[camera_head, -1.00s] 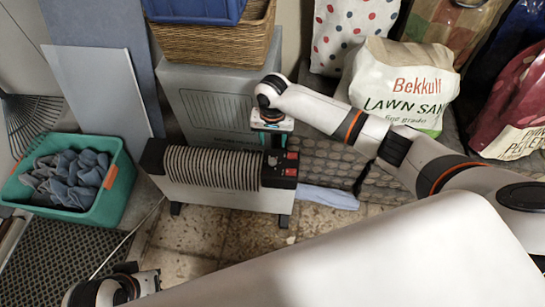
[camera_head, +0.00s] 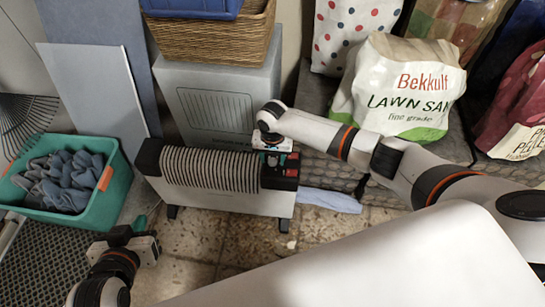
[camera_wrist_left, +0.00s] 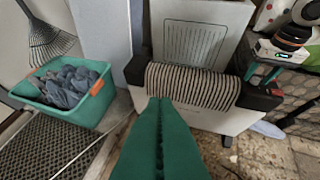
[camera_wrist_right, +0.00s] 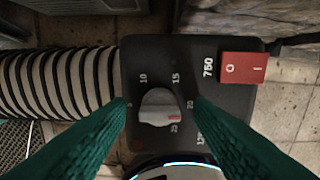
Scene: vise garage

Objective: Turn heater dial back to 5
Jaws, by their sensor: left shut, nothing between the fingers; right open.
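The heater (camera_head: 215,195) is a white body with a ribbed top, and its black control panel (camera_head: 280,172) is at the right end. In the right wrist view the grey heater dial (camera_wrist_right: 156,105) has a red mark on its lower right, between 20 and 25. The 5 is on its left side. My right gripper (camera_wrist_right: 160,104) is open, with one green finger on each side of the dial; I cannot tell whether they touch it. My left gripper (camera_wrist_left: 160,102) is shut and empty, in front of the heater and away from it.
A red switch (camera_wrist_right: 243,67) marked 750 sits beside the dial. A teal bin (camera_head: 95,205) of grey cloths stands left of the heater, with a cable on the floor nearby. A grey box (camera_head: 225,100) and a lawn sand bag (camera_head: 400,90) stand behind.

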